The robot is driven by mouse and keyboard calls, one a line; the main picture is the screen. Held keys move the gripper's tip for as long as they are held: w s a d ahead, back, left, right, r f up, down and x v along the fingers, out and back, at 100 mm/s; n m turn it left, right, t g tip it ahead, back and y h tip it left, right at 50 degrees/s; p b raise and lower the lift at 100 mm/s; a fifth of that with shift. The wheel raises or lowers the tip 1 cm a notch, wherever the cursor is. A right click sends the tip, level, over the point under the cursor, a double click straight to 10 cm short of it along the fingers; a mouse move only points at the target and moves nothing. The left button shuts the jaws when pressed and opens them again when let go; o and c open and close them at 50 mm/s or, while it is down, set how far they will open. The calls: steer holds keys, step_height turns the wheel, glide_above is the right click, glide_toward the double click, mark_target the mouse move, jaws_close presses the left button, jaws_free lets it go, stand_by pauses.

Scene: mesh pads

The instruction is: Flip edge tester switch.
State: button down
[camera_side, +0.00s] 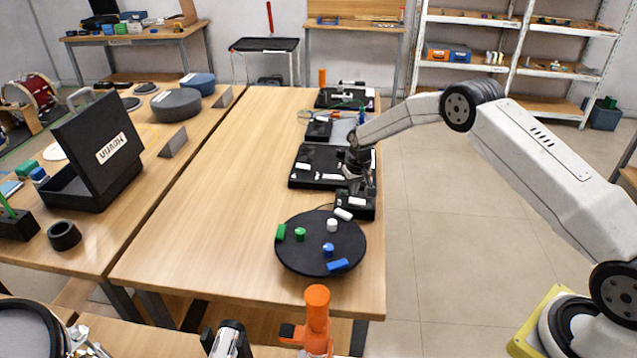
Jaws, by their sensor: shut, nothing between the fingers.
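My gripper (354,186) points down over the right edge of the wooden table and is shut and empty. Directly under it is a small black box (366,212) with a white part on top, which may be the edge tester. The fingertips are close above the box or touching it; I cannot tell which. The switch itself is too small or hidden by the gripper to make out. A black mesh pad (312,179) with white blocks lies just behind and to the left of the gripper.
A round black pad (300,262) with green, white and blue pieces lies in front of the box. Beyond are a smaller black box (319,131) and another black pad (340,98). The table's left half (215,190) is clear. An open black case (95,150) stands on the left bench.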

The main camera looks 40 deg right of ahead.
mark_target(353, 201)
steer(key=shift+f, duration=1.2)
stand_by(1.0)
steer(key=shift+r, duration=3.55)
steer(key=shift+r, duration=0.1)
steer(key=shift+s+a+r, duration=0.1)
steer(key=shift+s+a, duration=0.05)
steer(key=s+a+r+n, duration=0.1)
steer(key=s+a+r, duration=0.25)
steer(key=s, duration=0.35)
steer(key=s+a+r+n, duration=0.1)
steer(key=s+a+r, duration=0.2)
steer(key=s+r, duration=0.25)
steer(key=s+a, duration=0.2)
steer(key=s, duration=0.7)
steer(key=s+a+r+n, duration=0.1)
steer(key=s+a, duration=0.1)
steer(key=s, duration=0.8)
steer(key=shift+r+t, duration=0.2)
steer(key=shift+t, duration=0.2)
